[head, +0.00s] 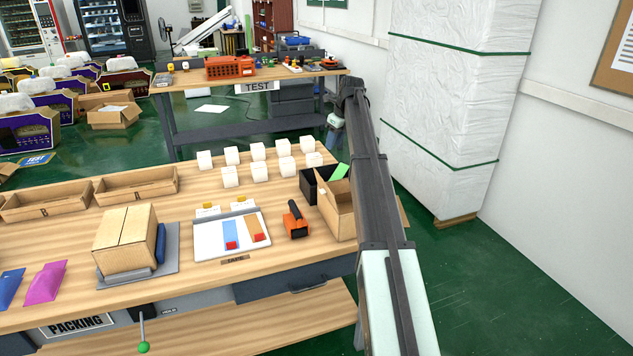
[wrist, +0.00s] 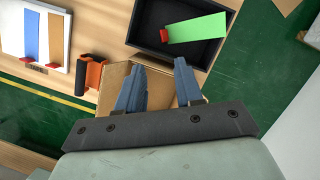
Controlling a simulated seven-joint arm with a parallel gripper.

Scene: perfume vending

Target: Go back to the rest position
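My arm reaches away over the right end of the packing table in the head view. In the wrist view my gripper (wrist: 158,66) has its two blue-grey fingers apart with nothing between them. They point over an open cardboard box (wrist: 117,75). A black tray (wrist: 150,40) lies beyond the fingertips. A green strip with a red end (wrist: 198,28) lies in it, apart from the fingers. The cardboard box (head: 338,212) and the black tray (head: 310,187) also show in the head view, partly behind my arm.
The packing table (head: 285,265) holds an orange tape tool (head: 296,222), a white board (head: 210,242) with blue and orange strips, a closed carton (head: 125,240) and several white cubes (head: 257,151). A wrapped stack (head: 450,100) stands right of my arm. Green floor lies between.

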